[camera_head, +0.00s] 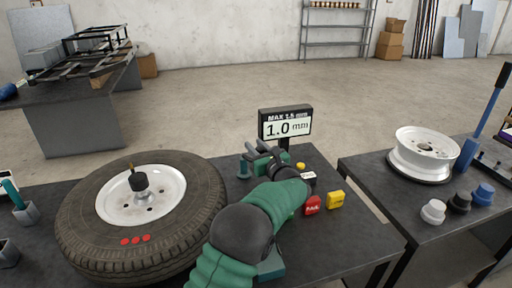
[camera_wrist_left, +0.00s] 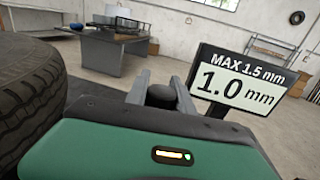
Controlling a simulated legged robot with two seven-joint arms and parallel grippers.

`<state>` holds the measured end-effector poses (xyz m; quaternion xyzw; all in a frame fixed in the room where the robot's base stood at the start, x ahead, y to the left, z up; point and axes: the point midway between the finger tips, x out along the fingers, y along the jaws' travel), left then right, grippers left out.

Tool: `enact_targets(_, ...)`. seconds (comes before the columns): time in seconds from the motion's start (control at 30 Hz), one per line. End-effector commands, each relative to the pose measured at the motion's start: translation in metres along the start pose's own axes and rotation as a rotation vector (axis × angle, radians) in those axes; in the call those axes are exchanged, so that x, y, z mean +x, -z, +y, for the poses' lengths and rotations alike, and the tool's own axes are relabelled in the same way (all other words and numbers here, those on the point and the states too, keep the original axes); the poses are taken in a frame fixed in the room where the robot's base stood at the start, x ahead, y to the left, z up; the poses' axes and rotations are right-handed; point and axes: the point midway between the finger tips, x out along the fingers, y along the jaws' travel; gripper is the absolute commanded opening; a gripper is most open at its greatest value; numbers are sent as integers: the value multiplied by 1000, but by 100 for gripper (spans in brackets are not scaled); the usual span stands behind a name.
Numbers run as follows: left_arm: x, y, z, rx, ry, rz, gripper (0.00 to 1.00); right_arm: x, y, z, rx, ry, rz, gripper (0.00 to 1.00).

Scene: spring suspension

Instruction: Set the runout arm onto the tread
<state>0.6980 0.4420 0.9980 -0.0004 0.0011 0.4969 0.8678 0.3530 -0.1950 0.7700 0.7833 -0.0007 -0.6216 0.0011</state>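The tire (camera_head: 80,215) lies flat at the left of the near table, with a white rim and three red dots on its sidewall. Its tread (camera_wrist_left: 30,85) shows in the left wrist view. My left gripper (camera_head: 262,148) is right of the tire, in front of the gauge display (camera_head: 287,123), which reads 1.0 mm. In the left wrist view, my left gripper's fingers (camera_wrist_left: 160,80) stand apart with a dark round knob (camera_wrist_left: 160,96) between them; I cannot tell whether they clamp it. I cannot clearly make out the runout arm; my gripper hides much there. My right gripper is not in view.
Red (camera_head: 312,205) and yellow (camera_head: 336,199) blocks lie right of my arm. A side table holds a white wheel rim (camera_head: 423,152), several knobs (camera_head: 459,201) and a blue lever (camera_head: 486,112). Grey cups (camera_head: 27,212) stand at the left edge.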

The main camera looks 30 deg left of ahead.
Motion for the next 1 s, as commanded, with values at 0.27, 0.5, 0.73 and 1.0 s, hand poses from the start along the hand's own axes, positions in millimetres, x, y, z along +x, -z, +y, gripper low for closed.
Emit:
enact_targets(0.27,-2,0,-2,-1,4,1,0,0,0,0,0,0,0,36)
enact_targets(0.5,-2,0,-3,-2,5,1,0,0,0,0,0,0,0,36)
enact_targets(0.73,-3,0,-3,-2,7,1,0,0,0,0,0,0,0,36)
enact_targets(1.0,-4,0,-4,-2,8,2,0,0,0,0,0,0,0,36)
